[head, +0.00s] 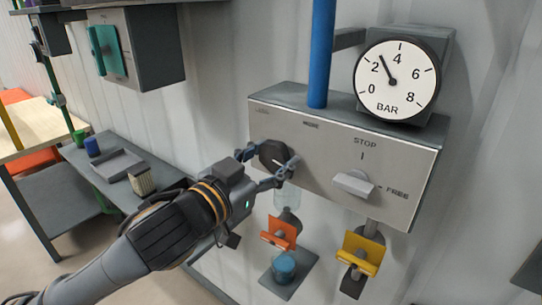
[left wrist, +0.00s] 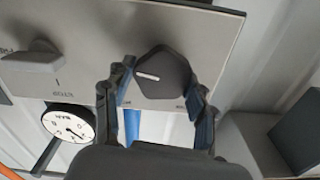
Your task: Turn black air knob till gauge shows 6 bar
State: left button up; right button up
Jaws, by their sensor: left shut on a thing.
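The black air knob (head: 273,155) is on the left part of the grey control panel's front. My left gripper (head: 266,161) is shut on it, with one finger on each side. In the left wrist view the knob (left wrist: 162,76) sits between the fingertips (left wrist: 160,88), and a short white mark shows on its face. The round white BAR gauge (head: 390,95) is above the panel at the right. Its black needle points up and left, between 2 and 4, near 3. The gauge (left wrist: 70,123) also shows small in the left wrist view. My right gripper is out of view.
A pale STOP/FREE handle (head: 353,185) is right of the knob on the panel (head: 310,140). A blue pipe (head: 321,50) rises behind it. Orange (head: 278,232) and yellow (head: 361,253) tags hang below. A grey bench (head: 85,160) with small items stands at the left.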

pick_arm(q)
jog(key=m+p, duration=0.1)
jog(key=m, duration=0.4)
jog(key=shift+p, duration=0.35)
jog(key=m+p, duration=0.1)
jog(key=m, duration=0.4)
jog(key=shift+m+p, duration=0.3)
jog(key=shift+p, duration=0.05)
jog(key=m+p, duration=0.1)
jog(key=m, duration=0.4)
jog(key=shift+f+p, duration=0.1)
jog(key=shift+p, duration=0.25)
jog(key=shift+f+m+p, duration=0.15)
jog(key=shift+m+p, duration=0.2)
jog(key=shift+m, duration=1.75)
jog(key=o, duration=1.2)
jog(key=shift+c, duration=0.2)
